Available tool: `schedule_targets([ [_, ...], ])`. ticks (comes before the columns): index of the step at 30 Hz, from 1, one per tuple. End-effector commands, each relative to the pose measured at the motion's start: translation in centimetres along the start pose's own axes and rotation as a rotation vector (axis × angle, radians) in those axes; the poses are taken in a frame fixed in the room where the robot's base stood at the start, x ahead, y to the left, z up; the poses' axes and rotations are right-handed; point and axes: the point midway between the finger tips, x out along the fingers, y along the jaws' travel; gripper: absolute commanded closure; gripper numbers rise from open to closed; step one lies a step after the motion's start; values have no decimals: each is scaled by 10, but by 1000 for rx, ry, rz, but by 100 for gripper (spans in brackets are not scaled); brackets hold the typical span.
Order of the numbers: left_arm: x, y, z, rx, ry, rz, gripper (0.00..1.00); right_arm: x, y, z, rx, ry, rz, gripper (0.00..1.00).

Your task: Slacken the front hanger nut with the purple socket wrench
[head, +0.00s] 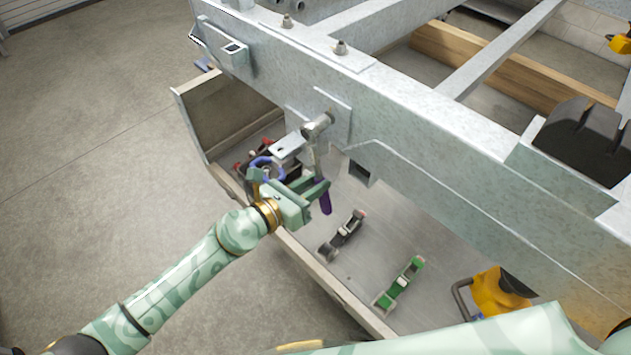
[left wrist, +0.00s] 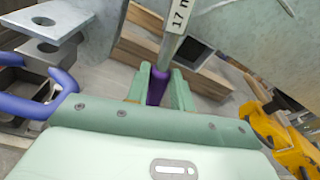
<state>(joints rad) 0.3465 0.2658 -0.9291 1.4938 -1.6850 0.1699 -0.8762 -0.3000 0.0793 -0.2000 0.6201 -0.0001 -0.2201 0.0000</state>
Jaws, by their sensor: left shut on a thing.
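My left gripper (head: 318,187) is shut on the purple handle of the socket wrench (head: 325,203). In the left wrist view the purple handle (left wrist: 157,86) sits between the green fingers, and a grey shaft with a label reading "17" runs up from it. In the head view the wrench's grey head (head: 318,125) is up against a plate on the side of the trailer frame (head: 420,130). The front hanger nut is not clearly visible there, and I cannot tell whether the socket is seated on it. My right gripper is not in view.
A tray (head: 350,290) below the frame holds a black tool (head: 342,236) and a green tool (head: 400,283). A blue curved part (head: 264,168) is close left of my gripper. A yellow object (head: 498,292) stands at lower right. Open floor lies left.

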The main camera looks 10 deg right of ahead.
Motion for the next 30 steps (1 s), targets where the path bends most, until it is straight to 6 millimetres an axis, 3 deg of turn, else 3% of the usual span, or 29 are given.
schedule_targets([
  [30, -13, -1, 0, 0, -3, 0, 100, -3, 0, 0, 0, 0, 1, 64],
])
